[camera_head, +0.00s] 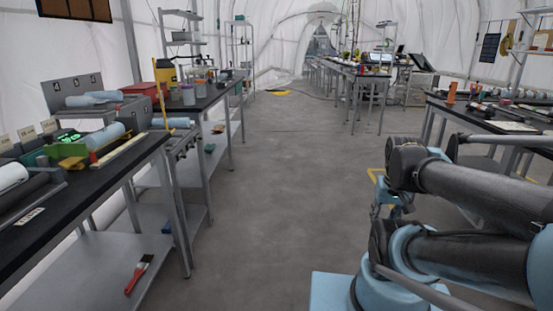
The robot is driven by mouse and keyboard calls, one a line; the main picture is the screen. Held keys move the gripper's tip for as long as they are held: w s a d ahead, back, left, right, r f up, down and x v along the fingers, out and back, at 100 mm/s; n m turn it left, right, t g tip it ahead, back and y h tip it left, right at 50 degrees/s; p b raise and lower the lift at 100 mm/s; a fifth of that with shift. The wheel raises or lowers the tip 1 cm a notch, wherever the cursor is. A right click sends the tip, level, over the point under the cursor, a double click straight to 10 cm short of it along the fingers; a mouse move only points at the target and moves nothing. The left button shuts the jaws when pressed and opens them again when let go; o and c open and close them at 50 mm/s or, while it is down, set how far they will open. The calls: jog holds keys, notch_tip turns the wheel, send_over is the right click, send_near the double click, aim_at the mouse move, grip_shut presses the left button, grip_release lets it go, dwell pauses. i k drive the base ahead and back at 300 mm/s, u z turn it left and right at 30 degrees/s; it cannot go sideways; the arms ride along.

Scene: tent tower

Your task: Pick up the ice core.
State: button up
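Several pale blue cylinders that look like ice cores show on the left side. Another blue cylinder (171,122) lies at the far end of this bench. I cannot tell which one the task means. My arm is folded at the lower right, well apart from the left bench. I cannot make out my gripper's fingers.
The black-topped left bench (92,185) has a lower shelf with a red brush (139,273). A white roll (12,176) lies at its near end. A right bench (487,122) carries small items. The grey floor (265,185) between the benches is clear.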

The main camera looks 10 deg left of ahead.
aim_at(115, 94)
jog(key=u, duration=0.15)
jog(key=i, duration=1.1)
jog(key=u, duration=0.75)
jog(key=i, duration=0.9)
jog(key=u, duration=1.2)
jog(key=i, duration=0.75)
jog(key=u, duration=0.45)
